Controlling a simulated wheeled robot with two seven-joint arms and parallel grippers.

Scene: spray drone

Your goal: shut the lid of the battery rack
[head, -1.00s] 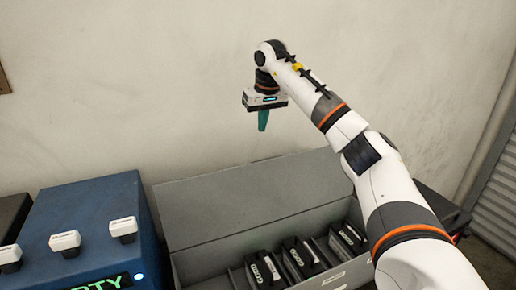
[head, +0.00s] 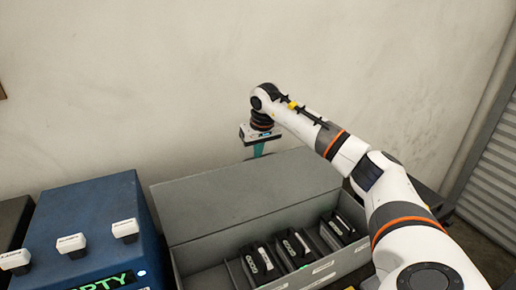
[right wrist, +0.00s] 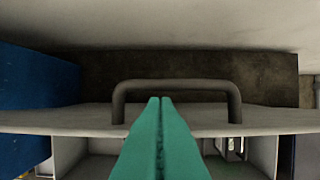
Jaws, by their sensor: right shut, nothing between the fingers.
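The battery rack (head: 318,272) is a grey open-topped box. Its grey lid (head: 235,200) stands up along the back side, open. A handle (right wrist: 180,85) on the lid's outer side shows in the right wrist view. My right gripper (head: 259,150) is at the lid's top edge, its green fingers pointing down. The lower ends of the fingers are hidden behind the lid in the head view. In the right wrist view the fingers (right wrist: 160,102) are shut together and empty, overlapping the middle of the handle; I cannot tell whether they touch it. My left gripper is not in view.
Several black batteries (head: 296,250) stand in the rack's slots. A blue box (head: 90,220) with white-handled items on top and a green display stands left of the rack. A pale wall (head: 150,80) rises behind, with a narrow gap between it and the lid.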

